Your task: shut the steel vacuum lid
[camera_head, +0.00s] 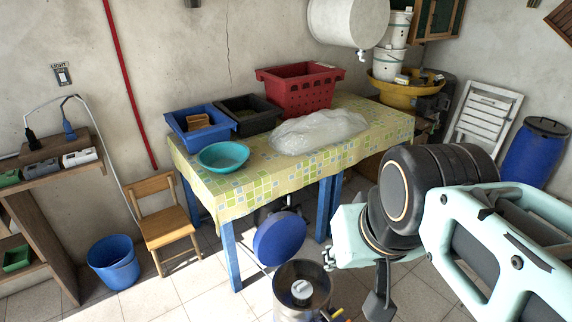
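The steel vacuum (280,314) stands on the floor at the bottom middle, its lower part cut off by the frame edge. Its drum is open at the top, with a dark inside and a pale round part in it. A round blue disc (280,238), apparently its lid, stands tilted up behind the drum rim, off the opening. My gripper (381,302) hangs to the right of the drum, apart from the lid. One dark finger part shows pointing down; the rest is hidden by my arm, so its opening is unclear.
A table (228,195) with a patterned cloth stands behind the vacuum, bearing crates, a teal bowl (222,155) and a clear plastic bundle (318,131). A wooden chair (163,222) and blue bucket (113,262) stand left. Floor between bucket and vacuum is clear.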

